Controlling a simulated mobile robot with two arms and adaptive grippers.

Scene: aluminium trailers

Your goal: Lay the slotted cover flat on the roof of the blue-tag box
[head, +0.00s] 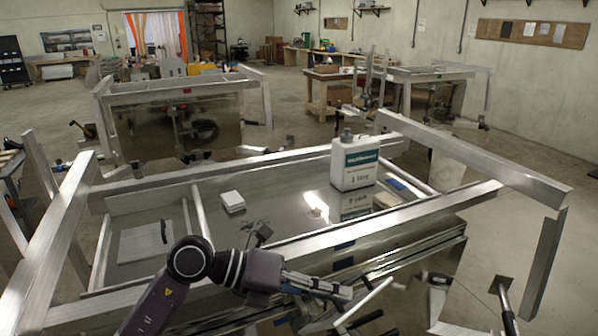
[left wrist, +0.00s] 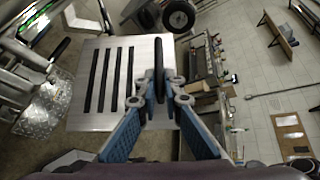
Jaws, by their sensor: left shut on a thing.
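My left gripper (head: 340,292) reaches over the near edge of the nearest trailer. It is shut on the dark upright grip of the slotted cover (left wrist: 85,115). In the left wrist view the gripper (left wrist: 159,92) pinches that grip at the right side of the cover, a pale plate with several dark slots. In the head view the cover (head: 365,303) is tilted and partly behind the fingers. Small blue patches show on the nearest trailer (head: 396,184), but I cannot tell which part is the blue-tag box. My right gripper is not in view.
A white jug (head: 354,166) stands inside the nearest trailer's frame (head: 290,248). A pale plate (head: 142,243) and a small white stack (head: 232,202) lie there too. Rails rise at left and right. Two more trailers stand behind, with open floor between.

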